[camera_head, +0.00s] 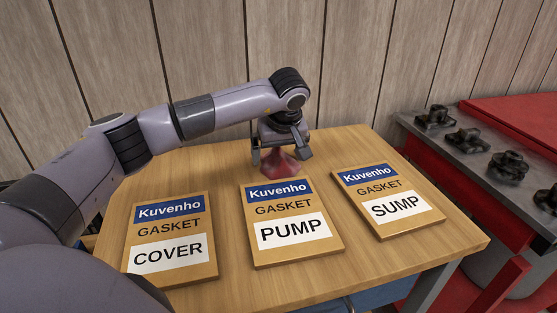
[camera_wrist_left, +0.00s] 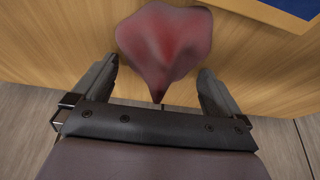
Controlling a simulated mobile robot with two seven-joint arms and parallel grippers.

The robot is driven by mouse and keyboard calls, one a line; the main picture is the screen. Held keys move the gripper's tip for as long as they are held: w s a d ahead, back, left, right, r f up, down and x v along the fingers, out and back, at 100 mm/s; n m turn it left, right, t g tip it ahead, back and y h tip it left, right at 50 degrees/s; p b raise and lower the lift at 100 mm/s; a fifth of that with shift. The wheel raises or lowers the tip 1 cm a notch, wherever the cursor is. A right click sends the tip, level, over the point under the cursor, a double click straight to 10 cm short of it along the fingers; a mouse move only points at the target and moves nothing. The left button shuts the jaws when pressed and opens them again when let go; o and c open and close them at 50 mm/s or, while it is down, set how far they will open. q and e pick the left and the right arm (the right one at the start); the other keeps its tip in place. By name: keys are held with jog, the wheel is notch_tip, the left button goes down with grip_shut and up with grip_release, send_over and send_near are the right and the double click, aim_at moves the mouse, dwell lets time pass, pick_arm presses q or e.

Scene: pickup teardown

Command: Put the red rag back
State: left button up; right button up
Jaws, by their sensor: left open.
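The red rag (camera_head: 275,166) lies crumpled on the wooden table (camera_head: 345,148), behind the gasket board marked PUMP. In the left wrist view the rag (camera_wrist_left: 165,42) is a dark red, folded lump with its narrow tip pointing toward my gripper. My left gripper (camera_head: 282,152) is over the rag, pointing down. In the left wrist view its two fingers (camera_wrist_left: 157,82) are spread, one to each side of the rag's narrow end. I cannot tell whether the fingers touch it. My right gripper is not in view.
Boards marked COVER (camera_head: 172,228), PUMP (camera_head: 290,248) and SUMP (camera_head: 388,228) lie in a row on the table. A red cart (camera_head: 480,190) with several dark knobbed parts (camera_head: 467,141) stands at the right. A panelled wall (camera_head: 200,50) is close behind.

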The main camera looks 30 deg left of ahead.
pick_arm(q)
jog(key=c, duration=0.8)
jog(key=shift+r, duration=0.1)
jog(key=shift+c, duration=0.2)
